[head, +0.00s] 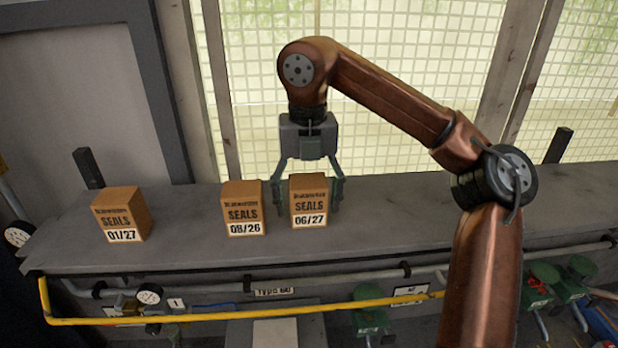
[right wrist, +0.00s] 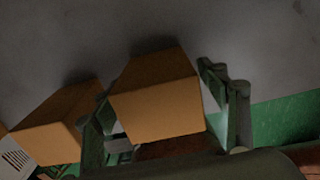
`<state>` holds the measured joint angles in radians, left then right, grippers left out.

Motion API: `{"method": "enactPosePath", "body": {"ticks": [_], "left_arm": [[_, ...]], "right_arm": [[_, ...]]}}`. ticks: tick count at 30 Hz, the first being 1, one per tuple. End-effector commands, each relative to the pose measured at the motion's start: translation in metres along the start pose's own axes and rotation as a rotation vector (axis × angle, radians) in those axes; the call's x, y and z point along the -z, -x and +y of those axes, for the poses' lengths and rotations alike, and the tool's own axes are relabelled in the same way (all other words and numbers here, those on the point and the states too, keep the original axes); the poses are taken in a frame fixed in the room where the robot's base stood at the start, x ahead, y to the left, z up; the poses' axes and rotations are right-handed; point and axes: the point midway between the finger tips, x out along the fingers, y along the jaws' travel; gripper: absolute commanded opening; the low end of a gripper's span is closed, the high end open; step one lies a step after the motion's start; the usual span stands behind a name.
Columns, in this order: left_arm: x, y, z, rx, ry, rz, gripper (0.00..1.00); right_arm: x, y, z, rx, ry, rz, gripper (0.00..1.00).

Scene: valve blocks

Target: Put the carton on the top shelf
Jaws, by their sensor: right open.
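A brown carton marked SEALS 06/27 (head: 310,200) stands upright on the grey shelf (head: 420,225). My right gripper (head: 309,192) reaches down over it from above and behind, open, with one finger on each side. The left finger sits in the narrow gap to the neighbouring carton. In the right wrist view the carton (right wrist: 155,100) lies between the green fingers (right wrist: 165,110). I cannot tell whether either finger touches it. My left gripper is not in view.
A carton marked 08/26 (head: 243,208) stands close to the left, and one marked 01/27 (head: 121,214) stands farther left. The shelf is clear to the right. Below run a yellow pipe (head: 240,313), gauges and green valves (head: 370,315). A mesh window stands behind.

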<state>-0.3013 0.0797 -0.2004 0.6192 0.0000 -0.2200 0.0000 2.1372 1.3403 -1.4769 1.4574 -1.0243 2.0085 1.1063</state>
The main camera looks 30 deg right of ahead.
Motion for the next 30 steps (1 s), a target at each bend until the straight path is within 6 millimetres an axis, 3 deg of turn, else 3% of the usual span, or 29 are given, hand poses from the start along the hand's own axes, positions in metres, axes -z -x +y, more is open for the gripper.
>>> {"method": "enactPosePath", "body": {"ticks": [24,30], "left_arm": [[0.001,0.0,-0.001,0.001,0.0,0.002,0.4],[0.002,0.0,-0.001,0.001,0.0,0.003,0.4]], "right_arm": [[0.001,0.092,0.0,0.0,-0.003,-0.005,0.68],[0.0,0.107,0.001,0.002,-0.001,-0.001,0.68]]}}
